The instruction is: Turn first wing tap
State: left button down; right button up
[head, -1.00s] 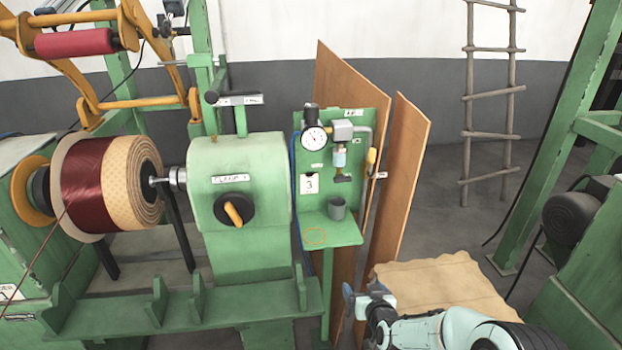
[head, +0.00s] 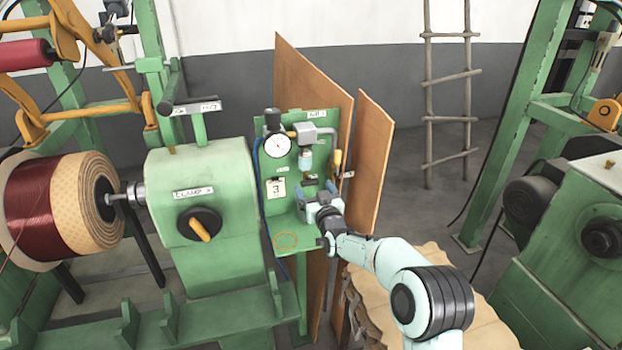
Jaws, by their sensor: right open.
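The green air panel (head: 262,135) stands right of the clamp housing. It carries a round gauge (head: 277,146), a small clear-and-blue filter bowl (head: 305,160) and a yellow-handled valve (head: 336,160) at its right edge. My right gripper (head: 320,186) is in front of the panel, just below the filter bowl, with its fingers apart and pointing at the panel. It hides the dark fitting under the bowl and the grey cup on the shelf. I cannot tell whether it touches the fitting. I cannot tell for certain which part is the first wing tap. My left gripper is not in view.
The clamp housing (head: 215,170) with an orange-handled knob (head: 200,228) and the wire coil (head: 60,207) are at left. Wooden boards (head: 370,150) lean behind the panel's right side. Green machinery (head: 590,235) stands at right. The panel's shelf (head: 287,240) shows a ring mark.

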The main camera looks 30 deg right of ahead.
aim_at(311, 184)
jog(key=p+x, duration=0.1)
jog(key=x, duration=0.2)
jog(key=shift+w, duration=0.2)
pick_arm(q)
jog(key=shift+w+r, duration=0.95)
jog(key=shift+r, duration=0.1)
pick_arm(e)
jog(key=shift+s, duration=0.1)
jog(key=c, duration=1.1)
jog(key=shift+o, duration=0.2)
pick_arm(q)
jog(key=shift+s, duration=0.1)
